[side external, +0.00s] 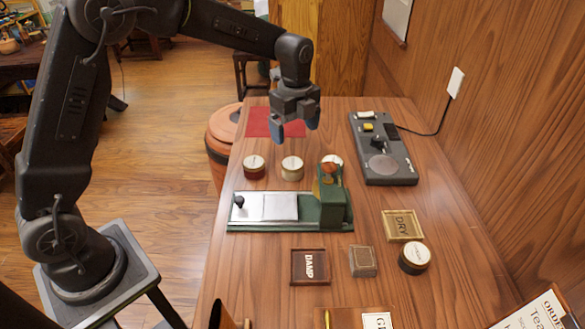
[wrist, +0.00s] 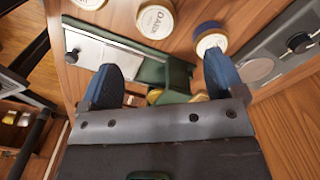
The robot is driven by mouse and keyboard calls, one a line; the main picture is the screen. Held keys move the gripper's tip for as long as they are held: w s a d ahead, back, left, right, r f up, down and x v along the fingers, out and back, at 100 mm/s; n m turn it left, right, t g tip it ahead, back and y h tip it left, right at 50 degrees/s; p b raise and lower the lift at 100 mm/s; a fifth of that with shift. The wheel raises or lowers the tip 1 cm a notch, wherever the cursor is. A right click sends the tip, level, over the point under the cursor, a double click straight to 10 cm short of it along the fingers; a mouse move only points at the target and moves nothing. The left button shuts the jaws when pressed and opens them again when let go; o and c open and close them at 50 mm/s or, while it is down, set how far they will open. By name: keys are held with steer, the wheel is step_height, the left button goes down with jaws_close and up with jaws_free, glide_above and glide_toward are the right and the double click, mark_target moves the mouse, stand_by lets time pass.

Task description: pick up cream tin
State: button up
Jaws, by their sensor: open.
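The cream tin (side external: 292,170) stands upright on the table, between a red tin (side external: 254,170) and a third tin (side external: 332,162) partly hidden by the green press. In the wrist view the cream tin (wrist: 155,19) is at the top edge, beyond the fingertips, with a pale lettered lid. The red tin (wrist: 90,3) is cut off to its left and a blue-sided tin (wrist: 210,40) is to its right. My gripper (side external: 295,128) is open and empty, well above the table. Its two blue fingers (wrist: 164,75) show apart in the wrist view.
The green press (side external: 333,205) with its pale plate stands close in front of the tins. A grey scale-like device (side external: 384,150) is at the right, and a red mat (side external: 275,123) lies behind. A dark tin (side external: 414,259), DRY tray (side external: 402,212) and DAMP tray (side external: 309,282) are nearer.

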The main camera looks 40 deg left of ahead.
mark_target(292, 162)
step_height(292, 162, down, 5)
steer(key=shift+f, duration=0.2)
steer(key=shift+s+a+f, duration=0.15)
steer(key=shift+f, duration=1.25)
steer(key=shift+s+a+f, duration=0.1)
steer(key=shift+a+f, duration=0.05)
steer(key=shift+f, duration=1.2)
steer(key=c, duration=1)
